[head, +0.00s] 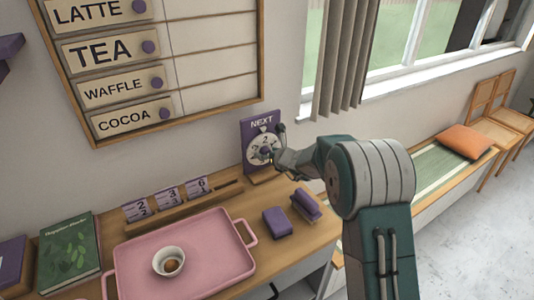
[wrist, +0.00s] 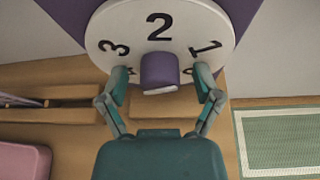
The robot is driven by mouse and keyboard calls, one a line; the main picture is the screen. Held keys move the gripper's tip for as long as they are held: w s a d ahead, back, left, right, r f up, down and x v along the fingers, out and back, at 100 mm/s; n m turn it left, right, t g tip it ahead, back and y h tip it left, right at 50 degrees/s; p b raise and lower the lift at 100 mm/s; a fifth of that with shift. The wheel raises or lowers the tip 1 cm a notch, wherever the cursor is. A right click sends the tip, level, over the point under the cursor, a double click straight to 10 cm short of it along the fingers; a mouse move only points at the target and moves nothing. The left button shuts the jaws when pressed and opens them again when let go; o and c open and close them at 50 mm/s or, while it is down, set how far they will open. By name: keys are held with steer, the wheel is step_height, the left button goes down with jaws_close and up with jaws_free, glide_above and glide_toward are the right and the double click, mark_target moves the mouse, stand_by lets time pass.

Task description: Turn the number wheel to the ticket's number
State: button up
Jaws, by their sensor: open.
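The number wheel (head: 256,157) is a white disc with black digits on a purple board marked NEXT (head: 262,122), standing on the counter. In the wrist view the wheel (wrist: 190,20) shows 2 at the top, 3 to the left and 1 to the right; lower digits are hidden. A purple knob (wrist: 160,68) sticks out from its middle. My gripper (wrist: 163,82) is open, one finger on each side of the knob with gaps between. In the head view my gripper (head: 274,150) partly covers the wheel. Purple numbered tickets (head: 167,196) stand in a wooden rack; their small print is hard to read.
A pink tray (head: 130,262) holding a white cup (head: 169,261) lies in front of the rack. Two purple blocks (head: 277,222) (head: 306,204) lie right of the tray. A green book (head: 69,252) is at left. The menu board (head: 215,62) hangs above.

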jaws_close()
steer(key=shift+n+h, duration=0.4)
steer(key=shift+n, duration=0.1)
jaws_free()
stand_by(0.4)
